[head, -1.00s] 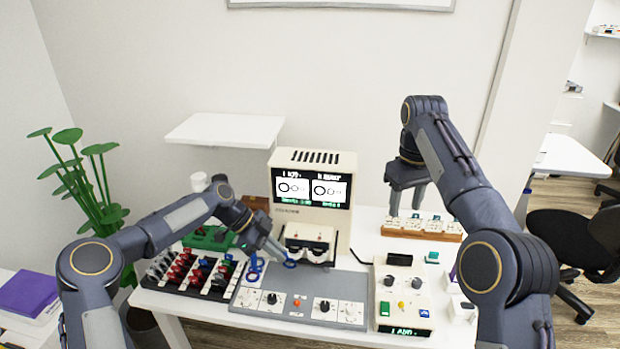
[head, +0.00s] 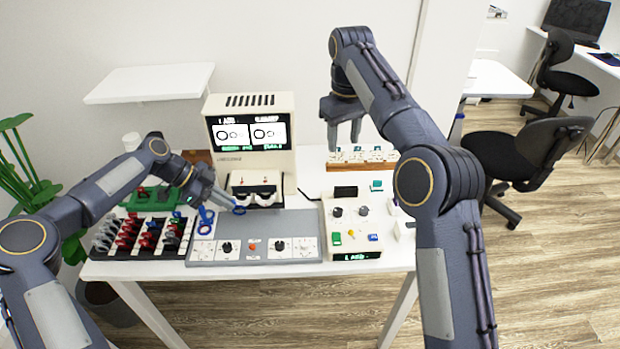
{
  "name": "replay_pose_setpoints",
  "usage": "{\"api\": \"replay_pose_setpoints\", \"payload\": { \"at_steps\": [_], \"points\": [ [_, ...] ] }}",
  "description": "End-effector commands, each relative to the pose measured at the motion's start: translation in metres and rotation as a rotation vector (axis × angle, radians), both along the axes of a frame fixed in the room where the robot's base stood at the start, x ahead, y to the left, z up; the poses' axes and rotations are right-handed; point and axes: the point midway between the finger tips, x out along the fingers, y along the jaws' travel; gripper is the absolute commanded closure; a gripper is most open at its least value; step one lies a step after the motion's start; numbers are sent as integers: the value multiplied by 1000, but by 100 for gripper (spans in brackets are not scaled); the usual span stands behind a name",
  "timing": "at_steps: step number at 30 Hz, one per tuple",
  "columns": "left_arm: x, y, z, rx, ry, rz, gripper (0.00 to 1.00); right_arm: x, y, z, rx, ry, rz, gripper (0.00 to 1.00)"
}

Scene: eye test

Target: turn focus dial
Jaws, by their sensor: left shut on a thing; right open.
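The grey console (head: 205,254) lies on the table with two black knobs, a left one (head: 227,247) and a right one (head: 279,245), and an orange button (head: 252,247) between them. I cannot read which is the focus dial. My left gripper (head: 222,206) is shut on a blue piece with rings (head: 206,221), over the console's back left edge. My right gripper (head: 343,138) is open and empty, above the wooden rack, away from the knobs.
A cream machine (head: 222,163) with a lit screen (head: 248,132) stands behind the console. A black tray (head: 112,250) of red and dark pieces is left. The wooden rack (head: 345,166) of white blocks is back right. A white shelf (head: 150,82) hangs back left.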

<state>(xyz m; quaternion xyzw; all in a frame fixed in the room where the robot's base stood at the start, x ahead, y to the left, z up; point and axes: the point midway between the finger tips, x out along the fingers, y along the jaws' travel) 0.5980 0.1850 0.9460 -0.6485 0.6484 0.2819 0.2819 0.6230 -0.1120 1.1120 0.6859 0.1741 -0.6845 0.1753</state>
Motion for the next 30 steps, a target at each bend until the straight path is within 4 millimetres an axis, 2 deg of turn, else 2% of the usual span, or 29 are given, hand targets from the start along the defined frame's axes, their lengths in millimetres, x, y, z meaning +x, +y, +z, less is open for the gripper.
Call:
{"api": "replay_pose_setpoints", "payload": {
  "at_steps": [9, 15, 22, 30],
  "points": [
    [0, 0, 0, 0, 0, 0, 100, 2, -1, -78, -6, 4, -490, 53],
    [0, 0, 0, 0, 0, 0, 100, -3, -1, -109, 0, 4, -698, 53],
    [0, 0, 0, 0, 0, 0, 100, -4, -1, -136, 0, 5, -733, 53],
    [0, 0, 0, 0, 0, 0, 100, -4, -1, -191, -1, 6, -732, 53]
  ]
}}
